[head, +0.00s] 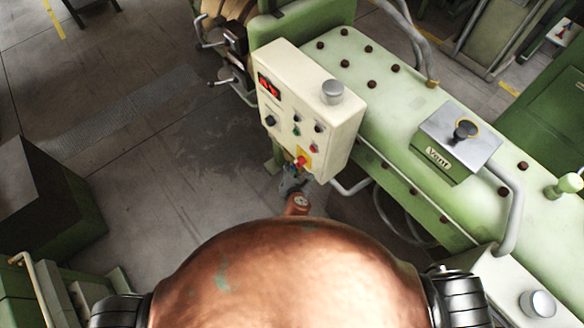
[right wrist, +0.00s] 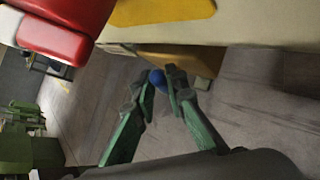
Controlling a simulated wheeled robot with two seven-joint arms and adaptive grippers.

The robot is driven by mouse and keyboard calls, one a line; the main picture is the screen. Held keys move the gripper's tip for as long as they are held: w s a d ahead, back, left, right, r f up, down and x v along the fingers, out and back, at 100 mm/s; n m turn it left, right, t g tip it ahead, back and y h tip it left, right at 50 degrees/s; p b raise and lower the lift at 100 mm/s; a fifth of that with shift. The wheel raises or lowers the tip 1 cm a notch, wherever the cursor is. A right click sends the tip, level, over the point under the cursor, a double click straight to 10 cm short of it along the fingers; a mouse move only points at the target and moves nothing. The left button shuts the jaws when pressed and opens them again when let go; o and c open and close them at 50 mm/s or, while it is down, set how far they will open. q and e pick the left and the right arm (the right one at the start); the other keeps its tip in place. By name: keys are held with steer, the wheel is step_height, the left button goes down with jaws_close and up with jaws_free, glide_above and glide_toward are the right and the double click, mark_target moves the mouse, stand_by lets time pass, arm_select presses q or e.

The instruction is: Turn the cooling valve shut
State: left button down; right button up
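The cream control box (head: 305,110) stands at the end of the green machine, with a red display, knobs and buttons. No valve is clearly readable in the head view. My right gripper (head: 289,184) is just under the box's lower edge, small and partly in shadow. In the right wrist view a small round blue part (right wrist: 157,77) shows between the fingertips of my right gripper (right wrist: 160,88). It may be the valve's handle. The fingers are drawn in with a narrow gap, and whether they press on the blue part is unclear. My left gripper is not in view.
A red knob (right wrist: 58,27) and a yellow plate (right wrist: 160,9) are close to my right gripper; the red-and-yellow switch (head: 302,161) shows on the box front. A pale curved pipe (head: 352,187) runs right of the gripper. The floor (head: 150,140) to the left is clear.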

steer(key=shift+o, duration=0.7)
steer(key=shift+s+r, duration=0.1)
steer(key=shift+s, duration=0.05)
steer(key=v, duration=1.1)
steer(key=shift+s+r, duration=0.2)
steer(key=shift+s, duration=0.1)
